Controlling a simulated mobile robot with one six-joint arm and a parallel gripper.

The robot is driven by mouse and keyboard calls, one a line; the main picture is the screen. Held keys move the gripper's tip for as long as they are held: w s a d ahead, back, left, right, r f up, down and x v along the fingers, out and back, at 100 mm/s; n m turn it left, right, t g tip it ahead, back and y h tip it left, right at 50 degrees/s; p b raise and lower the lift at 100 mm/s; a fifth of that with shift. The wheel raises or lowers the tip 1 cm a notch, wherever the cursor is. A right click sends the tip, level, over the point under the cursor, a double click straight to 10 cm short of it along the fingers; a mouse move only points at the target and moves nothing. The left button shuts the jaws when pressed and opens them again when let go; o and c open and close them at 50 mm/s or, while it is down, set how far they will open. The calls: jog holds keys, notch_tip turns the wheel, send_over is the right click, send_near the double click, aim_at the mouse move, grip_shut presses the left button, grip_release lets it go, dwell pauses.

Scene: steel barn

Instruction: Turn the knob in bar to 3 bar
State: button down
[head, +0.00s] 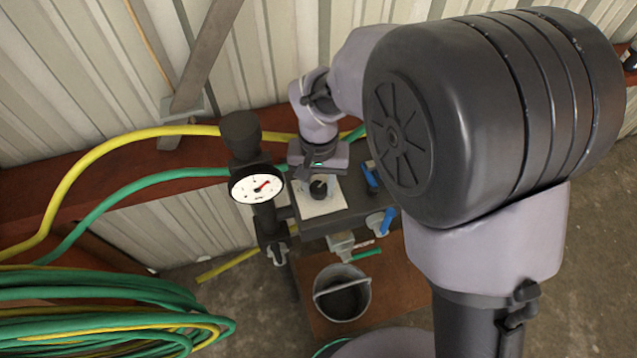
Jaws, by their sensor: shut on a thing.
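A small black knob (318,189) sits on a white plate (313,208) on a dark panel near the middle of the head view. My gripper (319,180) comes down from above, with its fingers at the knob, and is shut on it. The fingers and my wrist hide part of the knob, and the plate's markings are too small to read. A round white pressure gauge (250,186) with a red needle is just left of the plate. Its needle points to the upper right; its numbers are not readable. A larger black cylindrical cap (240,129) stands above the gauge.
Blue-handled valves (383,222) are right of the plate. A metal bucket (342,306) stands below on a brown board. Yellow (100,151) and green hoses run along the red-brown beam at the left, with a coiled hose pile (80,312) at lower left. Corrugated wall lies behind.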

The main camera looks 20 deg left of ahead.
aim_at(319, 187)
dwell(0.4)
jog(key=c, duration=0.9)
grip_release()
jog(key=shift+c, duration=0.2)
jog(key=shift+r, duration=0.1)
notch_tip(319, 187, up, 17)
jog(key=p, duration=0.6)
jog(key=shift+r, duration=0.15)
